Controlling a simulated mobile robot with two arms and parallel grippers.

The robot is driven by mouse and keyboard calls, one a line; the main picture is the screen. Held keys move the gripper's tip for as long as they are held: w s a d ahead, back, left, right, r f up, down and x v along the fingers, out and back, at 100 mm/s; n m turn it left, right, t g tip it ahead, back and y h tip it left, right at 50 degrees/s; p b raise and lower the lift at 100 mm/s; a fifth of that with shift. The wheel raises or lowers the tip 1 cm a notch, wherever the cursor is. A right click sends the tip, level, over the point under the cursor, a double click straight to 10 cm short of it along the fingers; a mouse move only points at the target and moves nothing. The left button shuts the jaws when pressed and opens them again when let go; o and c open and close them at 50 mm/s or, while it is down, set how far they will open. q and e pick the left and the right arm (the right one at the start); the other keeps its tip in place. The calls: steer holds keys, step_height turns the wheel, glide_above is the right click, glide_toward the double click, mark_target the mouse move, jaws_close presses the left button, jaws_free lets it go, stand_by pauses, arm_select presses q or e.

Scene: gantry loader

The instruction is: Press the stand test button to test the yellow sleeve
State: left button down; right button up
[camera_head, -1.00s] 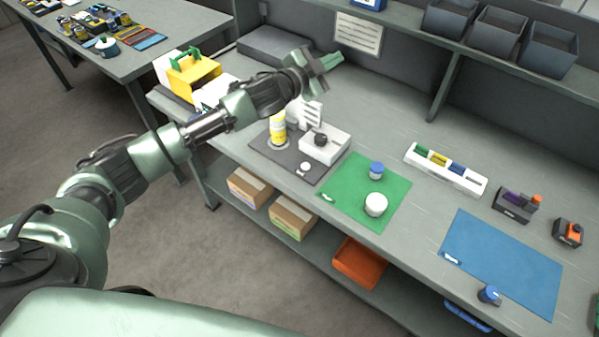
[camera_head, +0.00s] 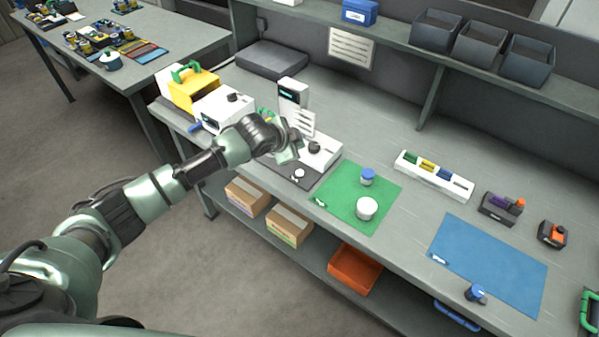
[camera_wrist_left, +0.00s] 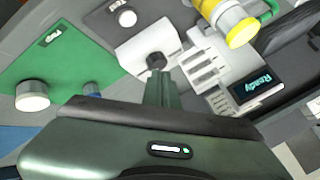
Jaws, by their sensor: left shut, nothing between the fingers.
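The test stand has a white box (camera_head: 327,153) with a round black knob or button (camera_head: 314,147) on top. It also shows in the left wrist view (camera_wrist_left: 156,61). A small white round piece (camera_head: 299,174) sits on the stand's dark base. The yellow sleeve (camera_wrist_left: 234,24) stands by the stand in the left wrist view; my arm hides it in the head view. A display reading "Ready" (camera_wrist_left: 257,86) is lit. My left gripper (camera_head: 293,152) is shut and empty above the stand. Its fingertips lie close to the black knob in the wrist view; I cannot tell if they touch.
A green mat (camera_head: 340,203) beside the stand holds a white jar (camera_head: 367,208) and a blue-topped piece (camera_head: 367,176). A white rack (camera_head: 433,176) and a blue mat (camera_head: 490,265) lie farther right. A yellow box (camera_head: 193,88) stands to the left.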

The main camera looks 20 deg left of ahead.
arm_select(q)
steer(key=b, duration=0.7)
glide_above(298, 174)
step_height(298, 174, down, 7)
steer(key=shift+r, duration=0.1)
steer(key=shift+f+b, duration=0.45)
steer(key=shift+f, duration=0.5)
steer(key=shift+f, duration=0.15)
stand_by(0.7)
steer(key=shift+f, duration=0.25)
